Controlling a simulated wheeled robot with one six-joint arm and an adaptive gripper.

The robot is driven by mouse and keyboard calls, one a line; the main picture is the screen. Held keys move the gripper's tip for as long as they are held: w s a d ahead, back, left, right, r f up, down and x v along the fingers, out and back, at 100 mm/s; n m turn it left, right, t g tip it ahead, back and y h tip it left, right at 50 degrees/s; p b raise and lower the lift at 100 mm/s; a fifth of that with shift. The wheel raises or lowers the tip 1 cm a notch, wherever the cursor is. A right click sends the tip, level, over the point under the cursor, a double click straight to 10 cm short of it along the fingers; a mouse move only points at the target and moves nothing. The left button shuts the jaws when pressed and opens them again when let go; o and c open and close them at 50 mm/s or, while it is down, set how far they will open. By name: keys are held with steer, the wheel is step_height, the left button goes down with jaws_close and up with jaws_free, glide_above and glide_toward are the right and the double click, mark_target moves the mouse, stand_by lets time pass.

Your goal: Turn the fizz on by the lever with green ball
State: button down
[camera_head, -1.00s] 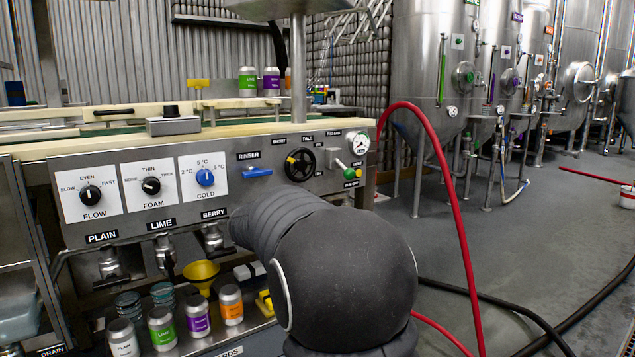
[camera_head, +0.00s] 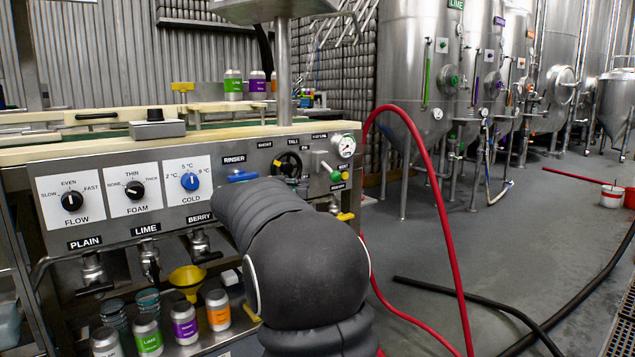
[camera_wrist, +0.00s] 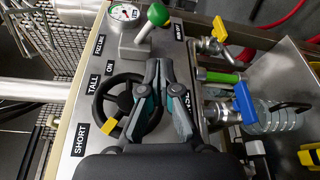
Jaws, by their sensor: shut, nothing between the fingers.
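The lever with the green ball (camera_wrist: 158,14) is at the top of the wrist view, its pale shaft slanting from a grey block beside the pressure gauge (camera_wrist: 124,13). In the head view the green ball (camera_head: 336,176) shows at the panel's right end, below the gauge (camera_head: 344,146). My gripper (camera_wrist: 160,66) is shut and empty. In the wrist view its fingertips lie below the ball and apart from it, beside the black handwheel (camera_wrist: 126,106). My arm hides the gripper in the head view.
The handwheel (camera_head: 288,163) and blue rinser handle (camera_head: 243,176) sit left of the lever. Yellow-handled (camera_wrist: 220,28) and blue-handled (camera_wrist: 243,102) valves are close on the right in the wrist view. Cans (camera_head: 184,325) stand below the panel. A red hose (camera_head: 437,190) crosses the floor.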

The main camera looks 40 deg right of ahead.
mark_target(329, 171)
steer(key=x, duration=0.9)
steer(key=shift+d+p, duration=0.4)
